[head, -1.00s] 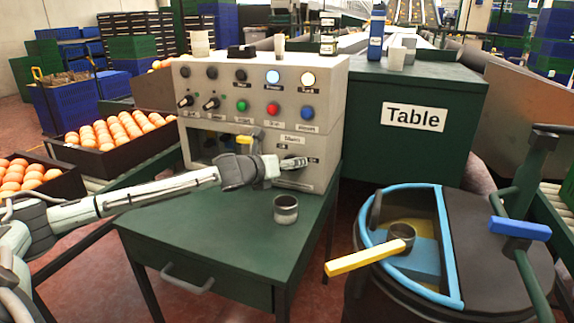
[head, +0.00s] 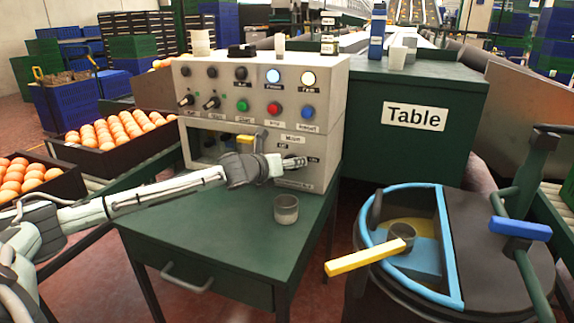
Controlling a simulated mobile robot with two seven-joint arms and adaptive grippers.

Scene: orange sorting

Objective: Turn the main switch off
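The grey-white control box (head: 225,95) stands on the green table, with knobs, lit lamps and coloured buttons on its front. The label of the main switch (head: 292,139) shows at the lower right of the box front. My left arm reaches in from the left, and my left gripper (head: 297,163) is at the panel just below that label. The gripper hides the switch itself, so I cannot see its position or whether I touch it. The fingers look close together, but whether they are shut or grip anything is unclear. My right gripper is not in view.
A small grey cup (head: 286,209) stands on the green table (head: 215,235) below my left gripper. Crates of oranges (head: 115,132) are at the left. A round drum with a blue rim (head: 447,262) and a yellow-handled scoop (head: 362,262) is at the right.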

